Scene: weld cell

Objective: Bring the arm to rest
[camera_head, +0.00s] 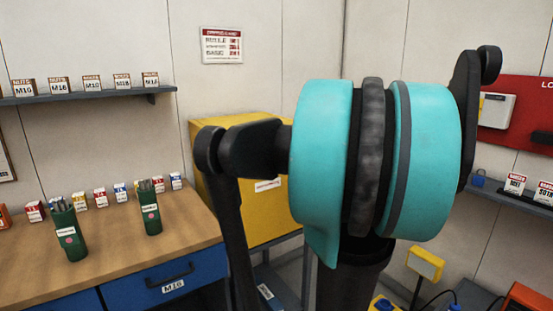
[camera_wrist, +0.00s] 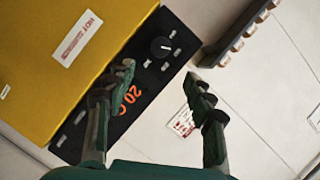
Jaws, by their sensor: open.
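My gripper (camera_wrist: 160,78) shows in the wrist view with its two dark green fingers spread apart and nothing between them. Behind the fingers are the black control panel of a yellow cabinet and a pale wall; I cannot tell the distance. In the head view my arm, with dark links and a large teal joint, stands raised across the middle and right of the picture. The gripper itself cannot be made out in that view.
The yellow cabinet (camera_head: 250,225) stands behind my arm. A wooden bench (camera_head: 110,250) at the left holds two green holders (camera_head: 68,235) and several small boxes. A wall shelf (camera_head: 80,97) runs above it. A red board (camera_head: 520,115) hangs at right.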

